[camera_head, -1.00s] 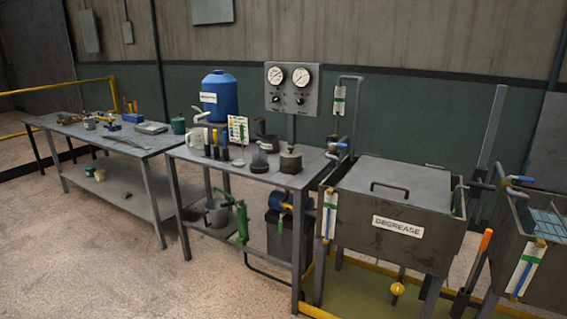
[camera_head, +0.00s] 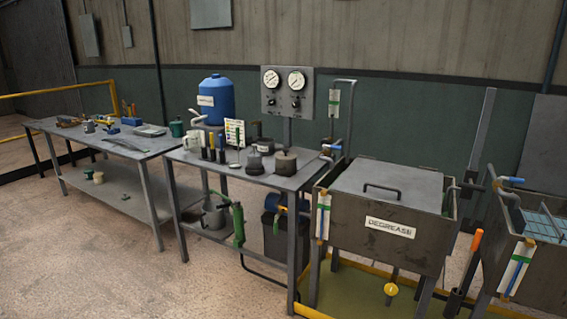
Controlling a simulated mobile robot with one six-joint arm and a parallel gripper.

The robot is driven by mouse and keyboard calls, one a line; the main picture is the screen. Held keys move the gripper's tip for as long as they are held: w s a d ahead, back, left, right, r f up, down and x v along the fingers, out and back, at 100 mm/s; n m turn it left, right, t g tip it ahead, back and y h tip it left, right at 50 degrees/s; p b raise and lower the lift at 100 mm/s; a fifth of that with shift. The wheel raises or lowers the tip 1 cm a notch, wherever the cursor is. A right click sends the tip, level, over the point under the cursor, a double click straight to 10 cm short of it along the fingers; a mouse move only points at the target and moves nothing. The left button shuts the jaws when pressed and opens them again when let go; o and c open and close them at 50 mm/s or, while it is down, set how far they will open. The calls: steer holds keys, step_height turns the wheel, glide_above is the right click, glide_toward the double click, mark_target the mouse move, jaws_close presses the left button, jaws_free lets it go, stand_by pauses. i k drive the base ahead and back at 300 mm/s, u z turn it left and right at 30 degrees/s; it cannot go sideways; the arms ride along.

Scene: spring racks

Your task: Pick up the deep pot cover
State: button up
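A squat grey-brown pot (camera_head: 286,163) with a small knob on its top stands upright on the right part of the near workbench. A smaller grey container (camera_head: 255,163) with a dark upper part stands just left of it. A dark low vessel (camera_head: 264,143) sits behind them, partly hidden. I cannot tell for certain which of these bears the deep pot cover. A large grey lid (camera_head: 388,184) with a dark bar handle lies on the tank labelled DEGREASE. My gripper is not in view.
The near workbench (camera_head: 273,181) also holds bottles, a mug and a colour card, with a blue drum (camera_head: 215,99) behind. The DEGREASE tank (camera_head: 345,235) stands close to its right. A second bench (camera_head: 90,141) is at the left. Open floor (camera_head: 110,265) lies in front.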

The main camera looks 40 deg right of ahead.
mark_target(286, 161)
steer(key=z, duration=0.1)
steer(key=i, duration=0.95)
steer(key=u, duration=0.1)
